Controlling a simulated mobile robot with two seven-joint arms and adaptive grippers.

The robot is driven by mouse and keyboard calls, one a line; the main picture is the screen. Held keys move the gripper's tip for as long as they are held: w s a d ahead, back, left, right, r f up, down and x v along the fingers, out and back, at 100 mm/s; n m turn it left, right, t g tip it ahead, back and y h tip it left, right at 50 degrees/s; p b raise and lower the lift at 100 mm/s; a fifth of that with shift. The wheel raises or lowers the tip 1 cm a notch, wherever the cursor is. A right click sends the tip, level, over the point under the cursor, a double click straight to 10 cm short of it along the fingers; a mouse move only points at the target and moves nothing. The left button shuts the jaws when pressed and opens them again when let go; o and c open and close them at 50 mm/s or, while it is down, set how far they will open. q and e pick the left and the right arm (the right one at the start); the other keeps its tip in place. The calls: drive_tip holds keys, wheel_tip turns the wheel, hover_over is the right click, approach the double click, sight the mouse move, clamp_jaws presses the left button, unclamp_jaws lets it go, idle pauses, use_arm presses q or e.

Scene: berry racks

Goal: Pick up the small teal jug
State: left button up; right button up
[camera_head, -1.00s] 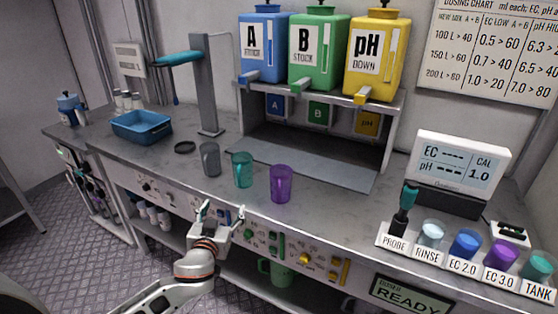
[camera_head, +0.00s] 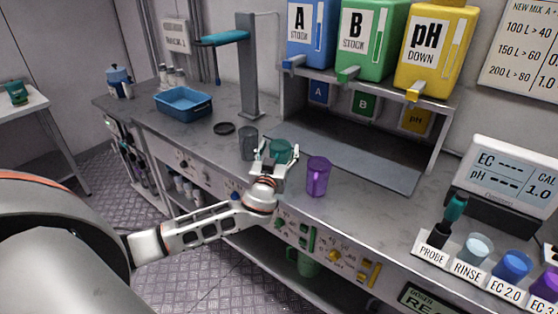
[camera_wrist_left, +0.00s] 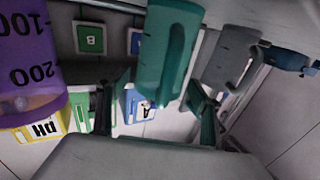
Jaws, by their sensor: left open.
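The small teal jug (camera_head: 281,147) stands on the bench between a grey jug (camera_head: 248,144) and a purple jug (camera_head: 318,176). My left gripper (camera_head: 275,158) is open in front of the teal jug and partly covers its lower part. In the left wrist view the teal jug (camera_wrist_left: 167,50) shows above and between the two spread fingers (camera_wrist_left: 155,112), with the purple jug (camera_wrist_left: 28,65) at the left and the grey jug (camera_wrist_left: 228,55) at the right. I cannot tell whether a finger touches the teal jug. My right gripper is not in view.
The dosing rack (camera_head: 440,135) stands behind the jugs. A green jug (camera_head: 303,262) is on the lower shelf. Labelled cups (camera_head: 475,248) stand at the right.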

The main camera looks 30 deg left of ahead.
use_arm(q)
drive_tip(key=shift+w+a, duration=0.25)
drive_tip(key=shift+w, duration=0.4)
drive_tip(key=shift+c, duration=0.4)
drive_tip(key=c, duration=1.2)
drive_tip(key=shift+o, duration=0.2)
